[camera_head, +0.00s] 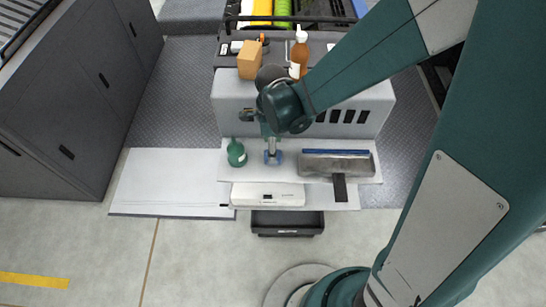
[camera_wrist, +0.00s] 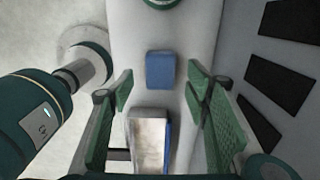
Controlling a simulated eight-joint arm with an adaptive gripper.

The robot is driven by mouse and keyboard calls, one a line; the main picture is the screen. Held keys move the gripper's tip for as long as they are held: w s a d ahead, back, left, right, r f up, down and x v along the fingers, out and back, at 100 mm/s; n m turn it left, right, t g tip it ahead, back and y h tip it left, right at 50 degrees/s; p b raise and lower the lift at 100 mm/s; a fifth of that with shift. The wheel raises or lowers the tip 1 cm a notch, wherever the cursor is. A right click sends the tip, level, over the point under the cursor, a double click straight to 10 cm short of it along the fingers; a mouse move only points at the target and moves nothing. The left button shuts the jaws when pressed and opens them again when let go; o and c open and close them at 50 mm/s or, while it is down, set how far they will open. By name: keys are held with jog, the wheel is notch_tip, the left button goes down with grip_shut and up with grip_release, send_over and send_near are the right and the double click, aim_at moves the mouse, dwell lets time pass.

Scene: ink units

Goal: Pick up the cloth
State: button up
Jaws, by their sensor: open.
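The cloth is a small blue folded block (camera_wrist: 160,70) lying on the light grey ledge in the wrist view. In the head view only bits of blue (camera_head: 279,158) show around my fingertips, so it is mostly hidden there. My gripper (camera_head: 272,152) points down over the ledge. In the wrist view its two green-padded fingers (camera_wrist: 160,92) are spread wide with nothing between them. The cloth lies ahead of the fingertips, about centred between them. Whether the fingers touch it cannot be told.
A green bottle (camera_head: 236,153) stands left of the gripper. A blue-edged metal scraper (camera_head: 337,165) lies to its right. A black tray (camera_head: 287,231) is below the ledge.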

aim_at(279, 158)
jog(key=shift+f, duration=0.15)
jog(key=shift+f+b, duration=0.75)
jog(key=shift+f, duration=1.7)
jog(key=shift+c, duration=0.5)
jog(key=c, duration=0.8)
